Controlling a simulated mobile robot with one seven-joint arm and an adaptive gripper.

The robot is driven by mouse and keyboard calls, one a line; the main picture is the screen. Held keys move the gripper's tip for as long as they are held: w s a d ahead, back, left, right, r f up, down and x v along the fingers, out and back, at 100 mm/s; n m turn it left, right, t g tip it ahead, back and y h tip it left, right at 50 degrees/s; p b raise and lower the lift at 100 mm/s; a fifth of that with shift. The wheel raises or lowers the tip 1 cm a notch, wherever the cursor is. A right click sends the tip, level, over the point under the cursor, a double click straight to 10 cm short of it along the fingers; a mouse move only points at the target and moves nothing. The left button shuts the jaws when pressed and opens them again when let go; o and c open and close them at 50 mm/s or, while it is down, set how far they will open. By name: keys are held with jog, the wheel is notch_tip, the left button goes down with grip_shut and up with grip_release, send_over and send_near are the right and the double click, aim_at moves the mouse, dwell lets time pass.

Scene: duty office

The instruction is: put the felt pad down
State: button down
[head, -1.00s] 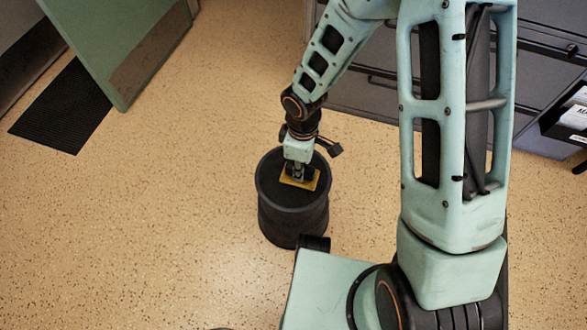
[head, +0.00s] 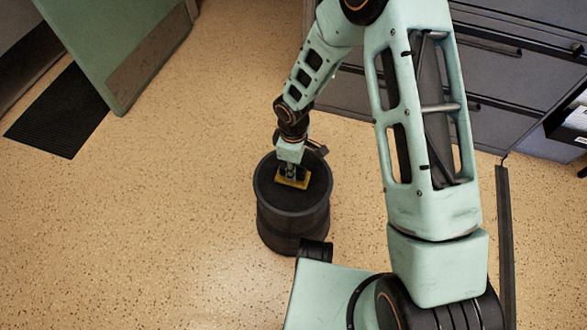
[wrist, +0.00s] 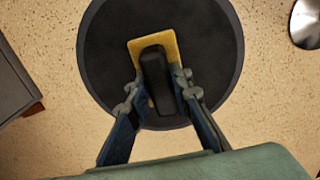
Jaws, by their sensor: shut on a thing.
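The felt pad (head: 293,180) is a yellow slab with a black block-shaped grip on top. It also shows in the wrist view (wrist: 137,52), with the black grip (wrist: 157,80) between my fingers. My gripper (wrist: 158,84) points down and is shut on this grip; it also shows in the head view (head: 291,171). The pad is over the dark round top of a black drum-shaped stand (head: 293,222), whose top fills the middle of the wrist view (wrist: 215,60). I cannot tell whether the pad touches that top. My fingers hide part of the pad.
Grey drawer cabinets (head: 500,75) stand behind my arm. A green door (head: 120,45) stands at the upper left beside a black floor mat (head: 60,112). A shiny round metal thing (wrist: 306,22) is at the wrist view's right edge. The speckled floor left of the stand is clear.

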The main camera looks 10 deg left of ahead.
jog(key=shift+f, duration=0.1)
jog(key=c, duration=2.2)
grip_release()
jog(key=shift+f, duration=0.1)
jog(key=o, duration=0.5)
jog(key=shift+c, duration=0.2)
notch_tip(320, 180, up, 12)
jog(key=p, duration=0.4)
jog(key=shift+r, duration=0.2)
